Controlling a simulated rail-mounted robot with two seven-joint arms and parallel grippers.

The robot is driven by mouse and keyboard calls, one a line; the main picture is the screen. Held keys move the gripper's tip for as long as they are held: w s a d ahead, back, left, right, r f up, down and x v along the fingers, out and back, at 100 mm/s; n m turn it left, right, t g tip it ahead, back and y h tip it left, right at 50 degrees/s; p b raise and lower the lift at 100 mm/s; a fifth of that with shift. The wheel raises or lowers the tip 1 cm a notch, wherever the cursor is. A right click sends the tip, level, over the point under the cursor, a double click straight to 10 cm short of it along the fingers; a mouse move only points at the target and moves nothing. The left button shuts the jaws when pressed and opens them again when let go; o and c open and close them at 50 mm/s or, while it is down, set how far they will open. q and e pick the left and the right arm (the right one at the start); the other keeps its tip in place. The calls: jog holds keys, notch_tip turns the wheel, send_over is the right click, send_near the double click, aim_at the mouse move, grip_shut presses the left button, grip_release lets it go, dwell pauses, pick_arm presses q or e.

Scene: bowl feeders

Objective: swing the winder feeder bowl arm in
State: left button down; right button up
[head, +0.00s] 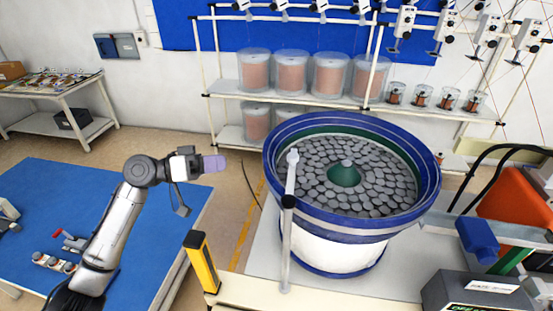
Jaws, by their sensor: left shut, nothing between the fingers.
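The winder feeder bowl (300,220) is a large blue-rimmed round bowl with a white lower body, full of grey discs around a green centre cone. A pale grey post with a dark joint (288,201) stands at its front left. A whitish arm (292,175) runs from that joint up across the left rim and ends in a rounded tip (293,156). My left gripper (216,163) is left of the bowl, apart from both bowl and arm. It is shut, with nothing in it, and its purple-grey tip points right. My right gripper is out of view.
A yellow-and-black post (201,262) stands on the front left corner of the bowl's bench. A blue table (50,190) lies at left. An orange machine part (515,215) and a dark control box (475,292) are at right. Shelves with copper spools (292,75) stand behind.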

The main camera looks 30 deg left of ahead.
pick_arm(q)
jog(key=n, duration=0.6)
jog(key=n+p, duration=0.4)
jog(key=n, duration=1.9)
send_near(292, 169)
jog(key=w+d+r, duration=0.2)
jog(key=w+d, duration=0.1)
jog(key=w, duration=0.1)
jog(key=shift+w+d+g, duration=0.3)
jog(key=shift+w+d, duration=0.2)
jog(key=shift+d, duration=0.25)
jog(key=shift+r, duration=0.1)
